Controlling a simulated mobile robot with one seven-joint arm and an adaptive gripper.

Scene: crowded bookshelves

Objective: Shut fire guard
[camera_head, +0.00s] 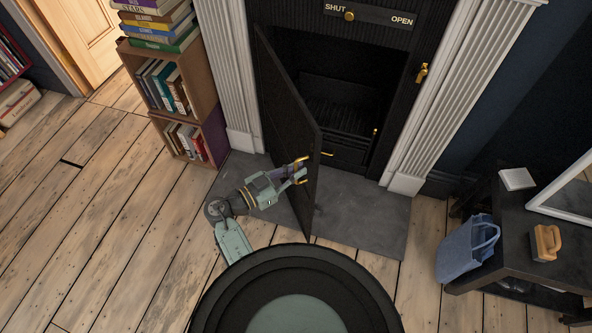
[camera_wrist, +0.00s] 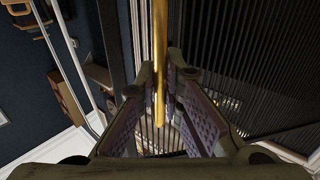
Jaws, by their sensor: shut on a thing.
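The fire guard (camera_head: 290,110) is a tall black door panel on the front of the fireplace. It stands open, hinged at its left side and swung out over the hearth. My gripper (camera_head: 297,172) is at the panel's outer face, near its low free edge. It is shut on the brass handle (camera_head: 301,160). In the wrist view, the handle (camera_wrist: 160,60) is a long gold bar passing between the fingertips of my gripper (camera_wrist: 163,100). My fingers hide part of the handle in the head view.
The fireplace opening (camera_head: 345,95) shows a dark grate. A brass catch (camera_head: 421,74) is on the right frame; a SHUT/OPEN plate (camera_head: 375,15) is above. The grey hearth (camera_head: 365,215) is clear. Book boxes (camera_head: 180,100) stand left; a blue bag (camera_head: 467,250) and black table (camera_head: 510,235) stand right.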

